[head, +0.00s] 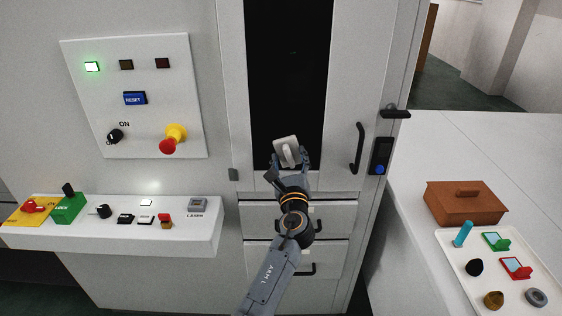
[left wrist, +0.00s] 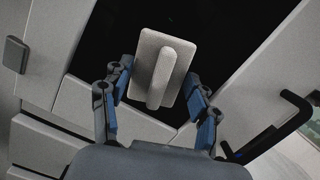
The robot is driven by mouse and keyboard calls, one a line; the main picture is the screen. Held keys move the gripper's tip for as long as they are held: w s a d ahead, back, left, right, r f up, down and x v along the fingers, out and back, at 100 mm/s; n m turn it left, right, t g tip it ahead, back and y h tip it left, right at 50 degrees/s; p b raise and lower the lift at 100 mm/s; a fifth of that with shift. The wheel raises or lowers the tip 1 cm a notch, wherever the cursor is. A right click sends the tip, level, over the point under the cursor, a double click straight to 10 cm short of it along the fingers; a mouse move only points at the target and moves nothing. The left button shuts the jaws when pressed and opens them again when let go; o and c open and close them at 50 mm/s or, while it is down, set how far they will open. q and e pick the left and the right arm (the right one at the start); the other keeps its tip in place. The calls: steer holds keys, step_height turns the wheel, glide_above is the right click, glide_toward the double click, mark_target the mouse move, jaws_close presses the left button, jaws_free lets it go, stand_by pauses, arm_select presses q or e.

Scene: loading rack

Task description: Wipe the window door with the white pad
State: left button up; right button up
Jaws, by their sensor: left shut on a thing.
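The white pad (head: 285,150) is in my left gripper (head: 289,165), in front of the lower part of the dark window. In the left wrist view the pad (left wrist: 162,62) is a rounded block with a bar handle, and the fingers of my left gripper (left wrist: 160,105) are on both sides of it. The window door (head: 340,90) is a pale panel with a tall black glass pane (head: 288,70) and a black handle (head: 358,148) at its right. Whether the pad touches the glass is hard to tell. My right gripper is not in view.
A control panel (head: 80,120) and a button shelf (head: 150,240) are at the left. Drawers (head: 330,217) are below the door. A white table (head: 500,150) at the right bears a brown box (head: 466,208) and a tray (head: 455,255) of small parts.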

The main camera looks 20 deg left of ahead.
arm_select(q)
steer(key=shift+w, duration=0.1)
steer(key=shift+s+a+r+p, duration=0.15)
steer(key=shift+a+p, duration=0.2)
steer(key=shift+a, duration=0.3)
steer(key=shift+s+a+f+p, duration=0.1)
steer(key=shift+s+a+p, duration=0.15)
steer(key=shift+a, duration=0.45)
steer(key=shift+s+a+r+p, duration=0.1)
steer(key=shift+a+p, duration=0.3)
steer(key=shift+a, duration=0.25)
steer(key=shift+s, duration=0.15)
steer(key=shift+s+d+p, duration=0.1)
steer(key=shift+s+p, duration=0.35)
steer(key=shift+s, duration=0.1)
steer(key=p, duration=0.1)
glide_toward(273, 148)
steer(key=shift+w+r, duration=0.15)
steer(key=shift+r, duration=0.2)
